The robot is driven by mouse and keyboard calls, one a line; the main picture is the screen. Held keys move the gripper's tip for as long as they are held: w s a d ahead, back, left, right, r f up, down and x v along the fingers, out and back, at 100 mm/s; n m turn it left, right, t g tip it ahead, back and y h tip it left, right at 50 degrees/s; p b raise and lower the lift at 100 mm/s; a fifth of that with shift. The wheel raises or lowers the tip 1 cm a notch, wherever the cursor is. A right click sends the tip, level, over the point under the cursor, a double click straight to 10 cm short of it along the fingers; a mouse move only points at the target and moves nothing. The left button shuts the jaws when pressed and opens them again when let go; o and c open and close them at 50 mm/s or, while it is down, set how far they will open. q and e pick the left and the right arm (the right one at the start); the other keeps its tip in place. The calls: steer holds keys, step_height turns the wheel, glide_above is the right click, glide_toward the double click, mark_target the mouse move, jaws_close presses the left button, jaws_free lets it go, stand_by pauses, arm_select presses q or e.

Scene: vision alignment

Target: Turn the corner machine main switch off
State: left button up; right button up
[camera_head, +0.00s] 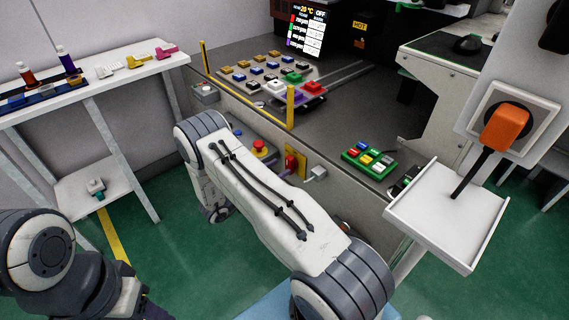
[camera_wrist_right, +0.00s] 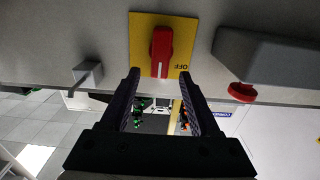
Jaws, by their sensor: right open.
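The main switch is a red rotary knob (camera_wrist_right: 161,52) on a yellow plate (camera_wrist_right: 139,32) marked OFF in upside-down letters at its right in the right wrist view. The knob stands vertical there, across from the OFF mark. In the head view the red knob (camera_head: 291,161) shows on the front panel, just past my right arm. My right gripper (camera_wrist_right: 159,76) is open, its two dark fingers spread below the knob in the picture, with nothing between them. In the head view my right arm hides most of this gripper. My left arm is at the lower left, its end cut by the frame edge.
A grey box with a red button (camera_wrist_right: 241,92) sits beside the plate. A small grey block (camera_wrist_right: 88,74) juts out on the other side. A white shelf table (camera_head: 120,70) stands left. A white tray (camera_head: 440,222) and an orange plug (camera_head: 504,127) are at right.

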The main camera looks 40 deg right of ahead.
mark_target(287, 163)
steer(key=d, duration=0.4)
steer(key=shift+w, duration=0.15)
jaws_close()
